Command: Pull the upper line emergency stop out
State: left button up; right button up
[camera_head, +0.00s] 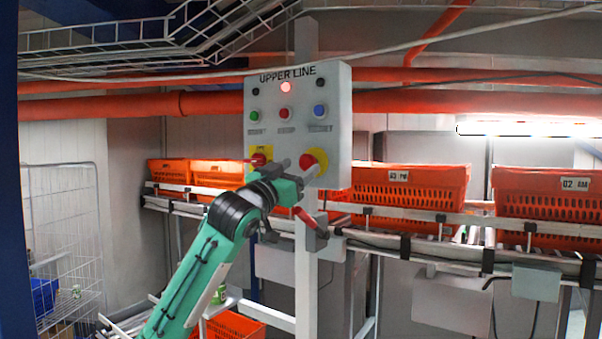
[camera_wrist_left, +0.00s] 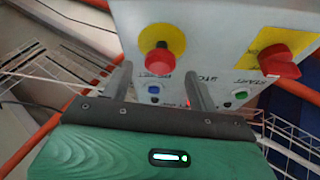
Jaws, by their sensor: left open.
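The grey control panel (camera_head: 337,120) labelled UPPER LINE stands on a pale post. The red mushroom-shaped emergency stop (camera_head: 306,161) is on a yellow plate at its lower right; it also shows in the left wrist view (camera_wrist_left: 160,60). My left gripper (camera_head: 297,167) is open at the panel's lower edge. In the wrist view its two fingers (camera_wrist_left: 157,72) stand on either side of the emergency stop in the picture, with nothing held. I cannot tell whether they touch it or how deep they reach. My right gripper is not in view.
A red rotary switch (camera_head: 261,159) on yellow sits left of the stop; green (camera_head: 255,116), red (camera_head: 286,114) and blue (camera_head: 320,110) buttons are above. A red lamp (camera_head: 287,87) glows. Orange totes (camera_head: 412,190) line a conveyor behind. A wire cage (camera_head: 62,215) stands left.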

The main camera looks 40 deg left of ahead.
pick_arm(q)
jog(key=b+v, duration=0.6)
jog(key=v, duration=0.6)
